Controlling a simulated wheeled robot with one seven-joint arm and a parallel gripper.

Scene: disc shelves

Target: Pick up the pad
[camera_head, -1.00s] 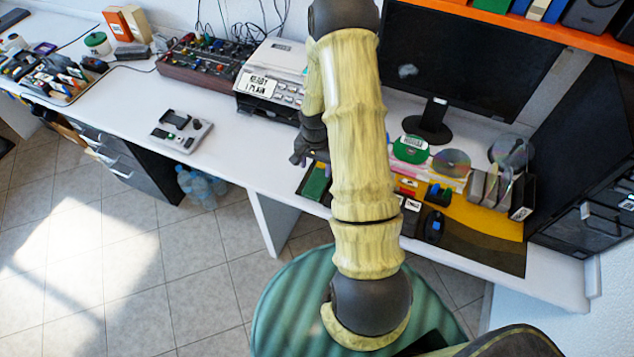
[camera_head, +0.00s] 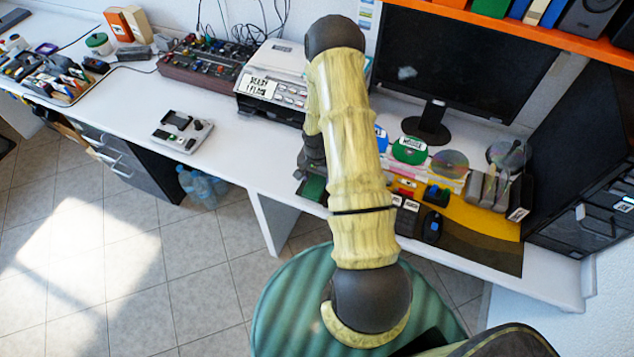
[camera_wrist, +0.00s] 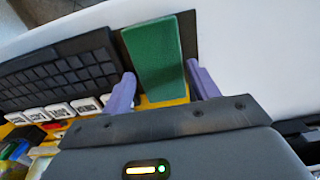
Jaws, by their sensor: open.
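The pad is a green rectangular block (camera_wrist: 154,58) on the dark mat at the desk's front edge. In the head view the green pad (camera_head: 312,188) shows just left of my arm. My gripper (camera_wrist: 162,84) is open in the wrist view, with one purple finger on each side of the pad's near end. The fingers look apart from the pad, and nothing is held. In the head view my gripper is mostly hidden behind my arm, above the pad.
A black keyboard (camera_wrist: 60,72) lies close to the left finger in the wrist view. The monitor (camera_head: 465,65), discs (camera_head: 450,162) and a printer (camera_head: 275,80) stand behind. White desk is clear between the pad and the handheld device (camera_head: 182,131).

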